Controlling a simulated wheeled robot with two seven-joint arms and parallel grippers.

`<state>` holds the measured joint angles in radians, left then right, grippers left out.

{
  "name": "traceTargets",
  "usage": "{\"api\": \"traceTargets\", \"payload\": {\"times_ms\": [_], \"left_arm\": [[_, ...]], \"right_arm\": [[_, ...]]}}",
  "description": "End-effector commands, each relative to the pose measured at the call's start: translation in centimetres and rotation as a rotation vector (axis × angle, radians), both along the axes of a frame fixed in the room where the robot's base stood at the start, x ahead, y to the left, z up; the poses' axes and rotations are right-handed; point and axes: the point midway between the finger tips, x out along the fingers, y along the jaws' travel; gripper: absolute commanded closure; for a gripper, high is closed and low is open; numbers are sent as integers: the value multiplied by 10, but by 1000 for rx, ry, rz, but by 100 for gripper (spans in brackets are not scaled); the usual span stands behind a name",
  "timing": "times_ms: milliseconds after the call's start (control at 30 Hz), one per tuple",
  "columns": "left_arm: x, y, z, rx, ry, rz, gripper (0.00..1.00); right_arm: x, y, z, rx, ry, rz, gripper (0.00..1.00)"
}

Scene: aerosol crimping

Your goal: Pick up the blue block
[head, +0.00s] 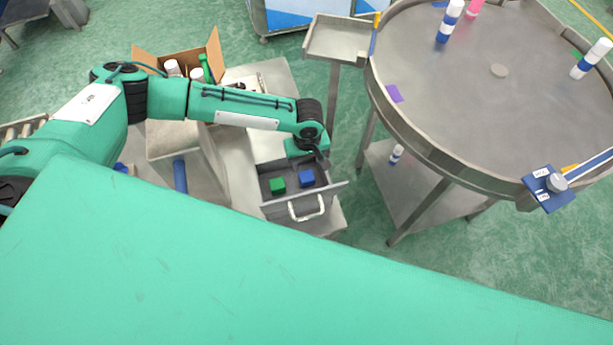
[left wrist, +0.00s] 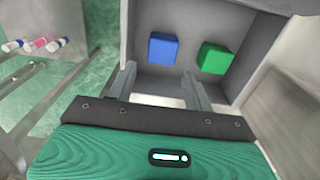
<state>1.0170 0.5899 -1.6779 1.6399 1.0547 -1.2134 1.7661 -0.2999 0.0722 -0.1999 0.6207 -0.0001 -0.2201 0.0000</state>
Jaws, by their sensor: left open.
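The blue block (head: 307,178) lies in the open drawer (head: 272,206), to the right of a green block (head: 277,185) in the head view. In the left wrist view the blue block (left wrist: 163,49) is left of the green block (left wrist: 214,58), and the two are apart. My left gripper (head: 322,164) is at the drawer's far right part, close to the blue block. In the left wrist view its two fingers (left wrist: 161,86) are spread and empty, pointing toward the drawer, with the blue block beyond them. My right gripper is not in view.
The drawer has a white handle (head: 306,208) at its front and raised walls around the blocks. A round metal table (head: 460,100) with several bottles stands to the right. A cardboard box (head: 216,50) with bottles is behind my left arm.

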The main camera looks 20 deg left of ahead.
Motion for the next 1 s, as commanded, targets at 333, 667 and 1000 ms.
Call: {"api": "traceTargets", "payload": {"times_ms": [333,667,1000], "left_arm": [[0,0,-30,1,1,-2,48],[-2,2,-69,0,0,-2,48],[-2,2,-79,-1,-1,-1,48]], "right_arm": [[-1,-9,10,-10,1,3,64],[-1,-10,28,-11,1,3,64],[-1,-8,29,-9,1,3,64]]}}
